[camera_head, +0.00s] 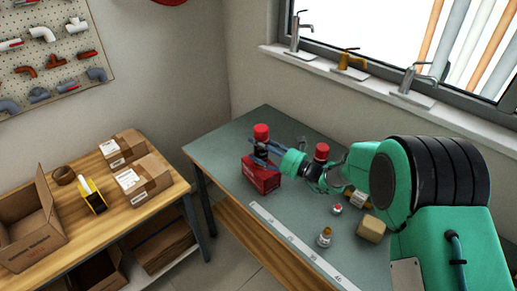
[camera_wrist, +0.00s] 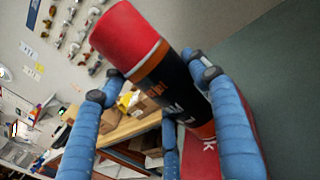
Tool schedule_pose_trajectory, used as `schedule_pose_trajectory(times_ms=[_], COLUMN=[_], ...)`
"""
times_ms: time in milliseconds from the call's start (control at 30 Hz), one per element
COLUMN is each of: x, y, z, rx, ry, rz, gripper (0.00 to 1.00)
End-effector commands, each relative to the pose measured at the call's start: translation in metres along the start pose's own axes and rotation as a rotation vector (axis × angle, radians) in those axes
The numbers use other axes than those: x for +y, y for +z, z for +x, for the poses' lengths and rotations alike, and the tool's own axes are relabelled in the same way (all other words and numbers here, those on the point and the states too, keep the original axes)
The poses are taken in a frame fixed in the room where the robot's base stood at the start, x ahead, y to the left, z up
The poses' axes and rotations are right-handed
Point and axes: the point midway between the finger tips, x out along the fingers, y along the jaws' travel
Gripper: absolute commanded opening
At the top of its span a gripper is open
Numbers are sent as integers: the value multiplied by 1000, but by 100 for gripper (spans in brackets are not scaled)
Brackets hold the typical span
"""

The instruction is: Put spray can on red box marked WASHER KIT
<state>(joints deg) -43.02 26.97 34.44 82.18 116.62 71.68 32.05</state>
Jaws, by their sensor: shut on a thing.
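The spray can (camera_head: 261,132) has a red cap and a dark body with an orange band. My gripper (camera_head: 262,153) is shut on it, and the can stands about upright in the head view. In the wrist view the can (camera_wrist: 165,72) lies between my blue padded fingers (camera_wrist: 150,88). The red box (camera_head: 260,178) stands on the grey-green table, directly below the can. Part of the red box (camera_wrist: 202,155) shows behind the can in the wrist view. My fingers hide the can's lower end in the head view, so I cannot tell whether it touches the box.
A second red-capped item (camera_head: 321,152) stands behind my wrist. A small jar (camera_head: 337,209), a bottle (camera_head: 324,237) and a tan block (camera_head: 371,228) stand to the right. A white ruler strip (camera_head: 293,240) lies along the front. A wooden bench (camera_head: 107,215) with cartons is at left.

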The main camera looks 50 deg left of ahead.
Motion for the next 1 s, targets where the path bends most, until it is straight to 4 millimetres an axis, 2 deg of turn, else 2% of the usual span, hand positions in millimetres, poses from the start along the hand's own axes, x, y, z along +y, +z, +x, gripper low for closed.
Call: schedule_pose_trajectory(times_ms=[367, 400, 467, 900, 1000], x=[0, 0, 0, 0, -1], y=[-2, -2, -2, 2, 2], z=[0, 0, 0, 0, -6], rx=[-2, -1, -1, -1, -1], ry=[0, 0, 0, 0, -1], rz=[-1, 0, 0, 0, 0], gripper=[25, 68, 79, 79, 79])
